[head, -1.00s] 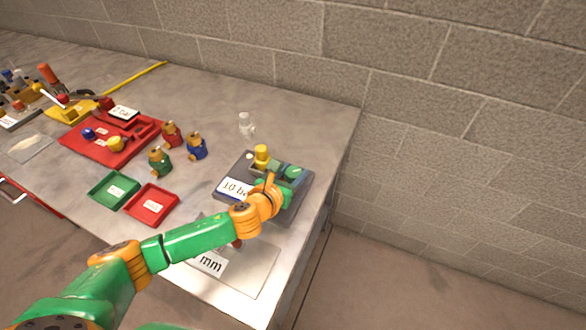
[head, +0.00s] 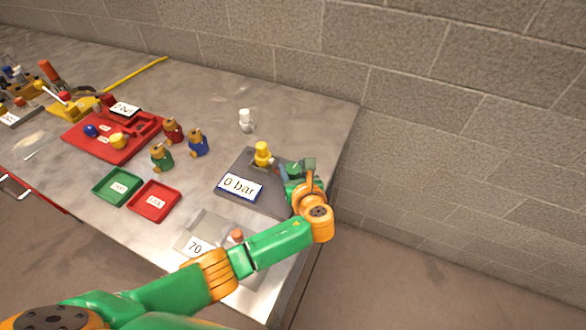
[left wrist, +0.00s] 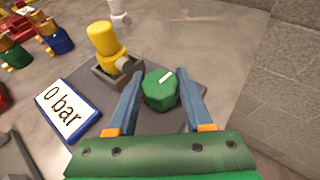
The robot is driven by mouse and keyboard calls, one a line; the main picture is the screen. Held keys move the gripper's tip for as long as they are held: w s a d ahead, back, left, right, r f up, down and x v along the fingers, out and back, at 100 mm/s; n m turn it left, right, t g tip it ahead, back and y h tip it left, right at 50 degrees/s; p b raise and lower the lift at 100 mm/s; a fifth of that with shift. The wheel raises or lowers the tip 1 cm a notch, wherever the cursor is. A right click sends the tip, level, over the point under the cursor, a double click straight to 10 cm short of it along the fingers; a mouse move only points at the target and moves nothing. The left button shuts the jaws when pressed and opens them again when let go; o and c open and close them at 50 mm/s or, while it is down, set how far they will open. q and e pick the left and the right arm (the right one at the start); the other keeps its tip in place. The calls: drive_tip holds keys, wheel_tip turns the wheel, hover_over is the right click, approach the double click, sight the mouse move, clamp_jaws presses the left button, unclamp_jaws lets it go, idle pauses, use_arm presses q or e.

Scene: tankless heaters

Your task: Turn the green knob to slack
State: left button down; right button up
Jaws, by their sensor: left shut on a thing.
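The green knob (left wrist: 160,92) sits on a grey base plate (left wrist: 185,121) in the left wrist view, with a white mark on its top. My left gripper (left wrist: 166,88) has its two blue-grey fingers on either side of the knob, shut on it. In the head view my left gripper (head: 297,172) reaches the plate's right side, and the arm partly hides the plate. A blue-framed display (head: 240,186) on the plate reads "0 bar". My right gripper is not in view.
A yellow-topped fitting (head: 262,154) stands on the same plate, left of the knob. A white fitting (head: 246,121) stands behind it. A brick wall stands behind the table.

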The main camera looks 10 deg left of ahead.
sight(294, 172)
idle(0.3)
use_arm(q)
drive_tip(key=shift+c, duration=1.5)
unclamp_jaws()
drive_tip(key=v, duration=0.7)
drive_tip(key=shift+d+p, duration=0.15)
drive_tip(key=shift+p, duration=0.2)
drive_tip(key=shift+w, duration=0.1)
